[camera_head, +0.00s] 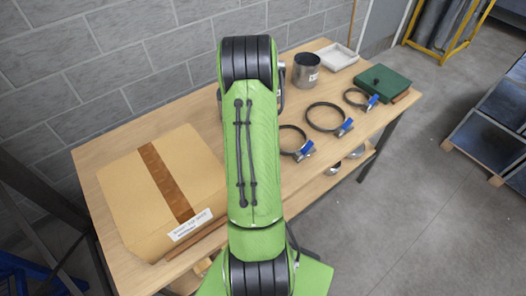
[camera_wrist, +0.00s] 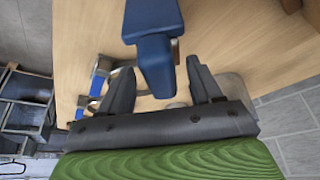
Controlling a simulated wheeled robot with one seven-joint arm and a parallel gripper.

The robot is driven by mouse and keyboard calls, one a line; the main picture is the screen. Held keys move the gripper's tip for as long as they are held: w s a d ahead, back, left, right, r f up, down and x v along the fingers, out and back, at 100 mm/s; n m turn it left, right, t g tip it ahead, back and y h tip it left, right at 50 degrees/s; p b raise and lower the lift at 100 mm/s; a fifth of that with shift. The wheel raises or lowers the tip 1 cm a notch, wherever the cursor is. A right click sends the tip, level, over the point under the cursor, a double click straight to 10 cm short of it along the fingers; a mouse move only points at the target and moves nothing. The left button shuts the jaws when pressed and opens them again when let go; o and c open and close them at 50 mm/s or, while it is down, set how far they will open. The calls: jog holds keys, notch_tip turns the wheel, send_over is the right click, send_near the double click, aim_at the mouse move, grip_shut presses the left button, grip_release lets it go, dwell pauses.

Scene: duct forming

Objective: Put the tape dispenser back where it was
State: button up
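A dark blue object (camera_wrist: 154,45), which looks like the tape dispenser, shows in the wrist view at the top middle, above the wooden table top. Its lower end reaches between the two fingers of my gripper (camera_wrist: 160,82). The fingers stand apart, with a gap on each side of the blue object, and I see no clear grip on it. In the head view my green arm covers the middle of the table, and neither the gripper nor the blue object shows there.
The wooden table (camera_head: 105,157) holds a large cardboard box (camera_head: 125,205) at left. At right are a metal cup (camera_head: 306,72), a white tray (camera_head: 340,56), a green case (camera_head: 384,82) and three ring clamps (camera_head: 325,118) with blue parts. A grey block wall stands behind.

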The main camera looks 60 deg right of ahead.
jog(key=shift+r, duration=0.1)
jog(key=shift+r+p, duration=0.35)
jog(key=v, duration=1.2)
jog(key=w+a+r+n+t+y, duration=0.1)
jog(key=w+a+r+n, duration=0.3)
jog(key=a, duration=0.3)
jog(key=w+a+r+n+t+y, duration=0.1)
jog(key=w+a+r+n+t, duration=0.1)
jog(key=w+a+r, duration=0.5)
jog(key=s+a+r+n+y+b, duration=0.1)
jog(key=s+a+n, duration=0.3)
jog(key=a, duration=0.5)
jog(key=s+a+r+n+t+y+b, duration=0.1)
jog(key=s+a+n, duration=0.3)
jog(key=s+a, duration=0.2)
jog(key=shift+a+r, duration=0.2)
jog(key=shift+a, duration=1.2)
